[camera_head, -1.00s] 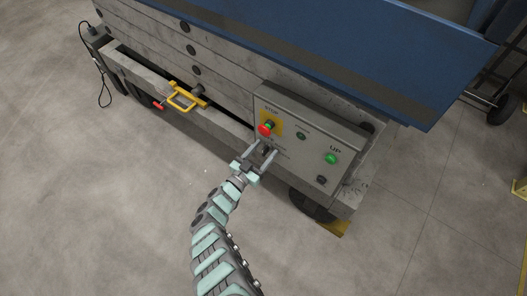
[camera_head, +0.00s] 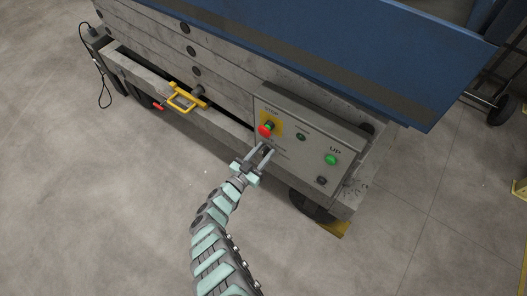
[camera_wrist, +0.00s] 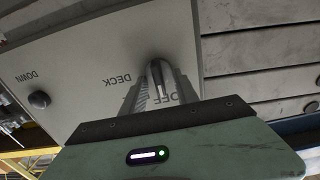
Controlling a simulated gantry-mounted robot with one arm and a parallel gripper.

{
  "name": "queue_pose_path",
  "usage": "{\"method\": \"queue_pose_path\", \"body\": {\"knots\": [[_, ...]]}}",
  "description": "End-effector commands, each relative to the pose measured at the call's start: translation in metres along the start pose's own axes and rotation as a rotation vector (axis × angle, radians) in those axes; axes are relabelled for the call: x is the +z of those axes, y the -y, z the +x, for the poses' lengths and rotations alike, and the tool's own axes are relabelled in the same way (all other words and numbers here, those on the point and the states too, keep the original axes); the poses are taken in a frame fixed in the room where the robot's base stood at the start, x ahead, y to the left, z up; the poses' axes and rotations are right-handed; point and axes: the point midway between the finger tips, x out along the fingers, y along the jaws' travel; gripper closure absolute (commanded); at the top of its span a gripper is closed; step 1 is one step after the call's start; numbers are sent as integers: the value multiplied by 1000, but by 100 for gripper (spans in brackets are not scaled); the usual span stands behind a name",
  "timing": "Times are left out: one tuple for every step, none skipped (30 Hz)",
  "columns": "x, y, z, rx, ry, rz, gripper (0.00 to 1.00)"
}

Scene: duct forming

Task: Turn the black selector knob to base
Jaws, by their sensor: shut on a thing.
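The selector knob (camera_wrist: 157,72) is on the grey control panel (camera_wrist: 100,62), between my fingertips in the wrist view. My gripper (camera_head: 265,150) reaches the lower left of the panel, below the red stop button, with its jaws shut on the knob. The fingers hide most of the knob, so which mark it points at cannot be told. The upside-down labels DECK and OFF show near it in the wrist view. OFF is partly covered, and no label for base is visible.
The red stop button (camera_head: 265,130) on a yellow plate sits just above my gripper. A green UP button (camera_head: 331,159) and a dark DOWN button (camera_head: 321,180) are to the right. A yellow handle (camera_head: 182,101) is at left. Open floor lies in front.

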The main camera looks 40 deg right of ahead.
Motion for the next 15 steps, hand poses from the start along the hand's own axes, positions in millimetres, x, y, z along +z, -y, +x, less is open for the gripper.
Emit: {"method": "queue_pose_path", "body": {"knots": [[0, 0, 0, 1, 0, 4, 100], [0, -1, 0, 1, 1, 9, 100], [0, -1, 1, 2, 1, 18, 100], [0, -1, 1, 2, 1, 26, 100], [-1, -1, 0, 1, 1, 35, 100], [-1, 0, 0, 0, 2, 52, 100], [-1, -1, 0, 0, 2, 65, 100], [-1, -1, 0, 1, 3, 82, 100], [-1, -1, 1, 1, 3, 104, 100], [-1, -2, 1, 1, 2, 123, 100], [-1, -2, 1, 1, 2, 145, 100], [-1, -2, 1, 1, 3, 175, 100], [0, -2, 0, 1, 3, 198, 100], [0, -3, 0, 0, 2, 222, 100], [0, -4, 1, 1, 1, 256, 100]]}}
